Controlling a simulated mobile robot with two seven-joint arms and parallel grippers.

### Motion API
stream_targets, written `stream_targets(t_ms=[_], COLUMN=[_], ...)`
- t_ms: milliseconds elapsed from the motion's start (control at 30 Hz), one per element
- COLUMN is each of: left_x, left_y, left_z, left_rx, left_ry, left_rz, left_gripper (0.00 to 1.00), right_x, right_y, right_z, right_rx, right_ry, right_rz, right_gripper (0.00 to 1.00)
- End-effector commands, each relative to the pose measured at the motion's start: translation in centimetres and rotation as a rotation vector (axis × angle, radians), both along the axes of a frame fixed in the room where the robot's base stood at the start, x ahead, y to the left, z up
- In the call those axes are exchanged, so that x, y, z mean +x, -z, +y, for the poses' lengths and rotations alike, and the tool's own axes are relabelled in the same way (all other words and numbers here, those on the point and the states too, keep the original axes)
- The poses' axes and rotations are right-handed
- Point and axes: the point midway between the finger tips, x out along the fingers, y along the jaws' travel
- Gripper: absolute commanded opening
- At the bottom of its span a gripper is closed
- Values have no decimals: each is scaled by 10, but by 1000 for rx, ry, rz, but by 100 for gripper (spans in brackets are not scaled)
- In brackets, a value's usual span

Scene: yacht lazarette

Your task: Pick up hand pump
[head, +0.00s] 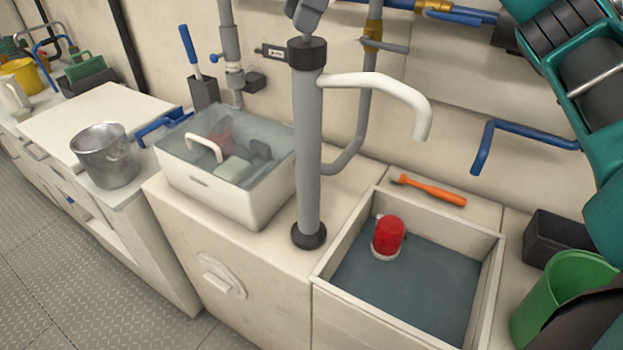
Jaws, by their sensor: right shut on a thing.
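The hand pump (308,150) is a grey upright cylinder with a black collar near its top, a curved white spout pointing right and a black foot ring. My left gripper is not in view.
An open white-rimmed basin (333,252) with a red-capped item (388,237) is on the right. An orange-handled tool (432,190) lies behind it. A green bucket (560,285), black tray (562,232) and metal pot (106,157) stand nearby.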

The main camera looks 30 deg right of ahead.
Motion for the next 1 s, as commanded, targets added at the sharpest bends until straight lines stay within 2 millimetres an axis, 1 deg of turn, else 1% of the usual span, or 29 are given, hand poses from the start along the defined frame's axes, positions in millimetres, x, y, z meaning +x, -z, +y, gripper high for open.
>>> stream_targets(t_ms=[33,67,433,1000], left_x=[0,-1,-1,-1], left_y=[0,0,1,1], left_z=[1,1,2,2], left_rx=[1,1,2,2], left_ry=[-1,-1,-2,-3], left_rz=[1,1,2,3], left_gripper=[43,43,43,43], right_x=[0,0,0,0], right_y=[0,0,0,-2], right_z=[0,0,0,0], right_rx=[0,0,0,2], right_ry=[0,0,-1,-1], right_rz=[0,0,0,-4], right_gripper=[38,35,0,0])
